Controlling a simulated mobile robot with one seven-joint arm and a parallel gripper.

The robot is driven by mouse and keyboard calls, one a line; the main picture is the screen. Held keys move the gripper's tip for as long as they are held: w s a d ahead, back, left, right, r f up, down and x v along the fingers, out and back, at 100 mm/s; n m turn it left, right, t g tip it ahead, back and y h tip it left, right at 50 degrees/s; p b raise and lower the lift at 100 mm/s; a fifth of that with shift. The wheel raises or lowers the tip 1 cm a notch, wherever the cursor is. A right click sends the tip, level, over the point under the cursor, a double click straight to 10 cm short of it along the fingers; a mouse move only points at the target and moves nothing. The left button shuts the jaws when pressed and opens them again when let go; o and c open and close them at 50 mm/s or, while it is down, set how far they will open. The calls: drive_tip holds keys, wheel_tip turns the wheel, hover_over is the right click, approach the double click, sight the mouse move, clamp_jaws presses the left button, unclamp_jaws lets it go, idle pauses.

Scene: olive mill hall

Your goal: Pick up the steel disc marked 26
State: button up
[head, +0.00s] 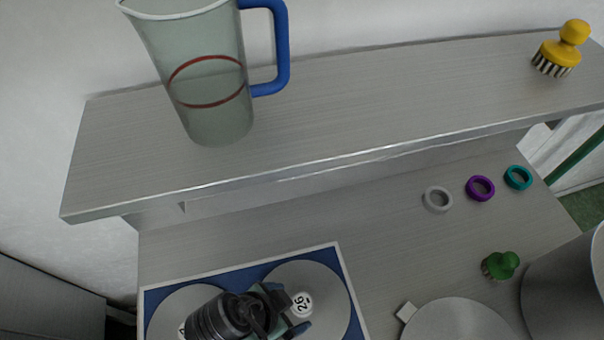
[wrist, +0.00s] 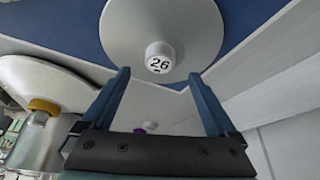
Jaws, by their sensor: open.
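The steel disc marked 26 (head: 328,290) lies in the right part of a blue tray with a white rim (head: 250,270). Its white knob bears the number 26. In the wrist view the disc (wrist: 125,30) and its knob (wrist: 160,57) sit at the upper middle. My gripper (head: 288,309) is open and empty beside the knob in the head view. In the wrist view my gripper (wrist: 159,76) has its two blue fingers apart, one on each side of the knob's line, with no visible contact. A second disc (head: 170,303) lies left in the tray, partly hidden by my arm.
A jug with a blue handle (head: 205,110) and a yellow brush (head: 560,50) stand on the raised shelf (head: 400,105).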

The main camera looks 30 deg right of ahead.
sight(301, 304)
drive_tip(key=shift+p+x, duration=0.55)
drive_tip(key=shift+x, duration=2.35)
drive_tip(key=shift+r, duration=0.1)
clamp_jaws()
